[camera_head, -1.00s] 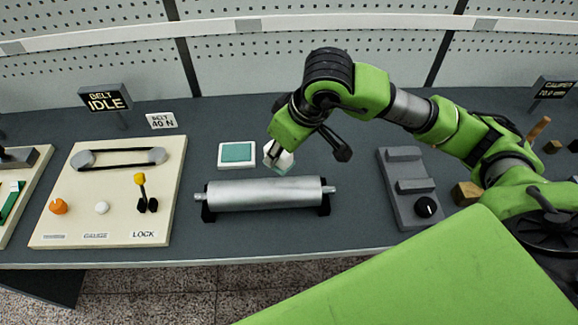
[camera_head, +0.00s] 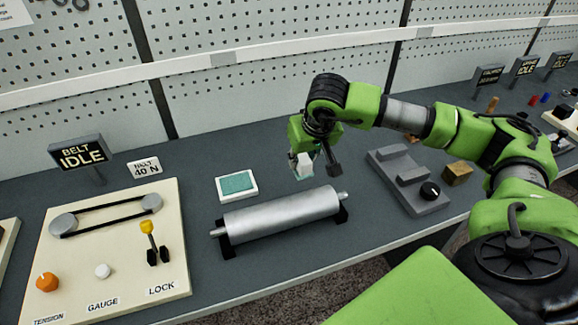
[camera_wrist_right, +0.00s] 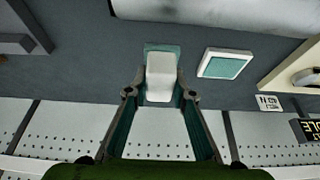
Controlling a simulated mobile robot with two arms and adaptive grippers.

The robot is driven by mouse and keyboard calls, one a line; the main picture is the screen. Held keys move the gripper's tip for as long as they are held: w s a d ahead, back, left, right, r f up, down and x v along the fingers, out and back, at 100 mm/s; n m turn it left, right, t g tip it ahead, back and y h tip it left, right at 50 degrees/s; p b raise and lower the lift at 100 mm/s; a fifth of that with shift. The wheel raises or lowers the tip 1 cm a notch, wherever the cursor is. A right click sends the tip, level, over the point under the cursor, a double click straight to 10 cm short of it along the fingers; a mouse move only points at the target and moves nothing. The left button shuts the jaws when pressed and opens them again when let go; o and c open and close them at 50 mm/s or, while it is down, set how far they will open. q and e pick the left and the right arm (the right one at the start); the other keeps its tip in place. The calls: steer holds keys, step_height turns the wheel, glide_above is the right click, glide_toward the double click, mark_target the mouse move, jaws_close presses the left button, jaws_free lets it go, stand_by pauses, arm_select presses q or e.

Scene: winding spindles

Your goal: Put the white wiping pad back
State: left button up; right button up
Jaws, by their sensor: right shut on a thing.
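My right gripper (camera_head: 312,160) points down and is shut on the white wiping pad (camera_head: 302,166). In the right wrist view the pad (camera_wrist_right: 160,76) is a white block between the fingertips (camera_wrist_right: 160,92), with a teal layer at its far end. The pad is behind the silver roller (camera_head: 285,212) and to the right of a white-rimmed square holder (camera_head: 222,197) with a teal middle. The holder (camera_wrist_right: 203,64) lies apart from the pad in the wrist view, with nothing on it. How high the pad is over the table is hard to tell. My left gripper is not in view.
A cream belt board (camera_head: 85,285) with knobs and a lever stands left. A grey block fixture (camera_head: 420,200) with a black knob is on the right, near a wooden block (camera_head: 457,173). A small "BELT 40 N" sign (camera_head: 144,167) stands behind. Bare table surrounds the holder.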

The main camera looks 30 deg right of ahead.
steer(key=w+f+p, duration=0.1)
steer(key=w+f, duration=0.1)
steer(key=w+d+f+p, duration=0.1)
steer(key=w+f, duration=0.1)
steer(key=w, duration=0.1)
steer(key=w+d+f+p, duration=0.1)
steer(key=w+f, duration=0.1)
steer(key=shift+w+f, duration=0.2)
steer(key=shift+w, duration=0.2)
steer(key=shift+w+f, duration=0.3)
steer(key=shift+f, duration=0.15)
steer(key=shift+w+d+f+p, duration=0.1)
steer(key=shift+w+f+p, duration=0.05)
steer(key=shift+f+p, duration=0.2)
step_height(320, 180, down, 2)
steer(key=shift+p, duration=0.75)
steer(key=shift+f, duration=0.3)
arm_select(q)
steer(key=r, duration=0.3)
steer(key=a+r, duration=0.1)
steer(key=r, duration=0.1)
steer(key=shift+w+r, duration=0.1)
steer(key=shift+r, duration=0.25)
arm_select(e)
steer(key=shift+f, duration=0.1)
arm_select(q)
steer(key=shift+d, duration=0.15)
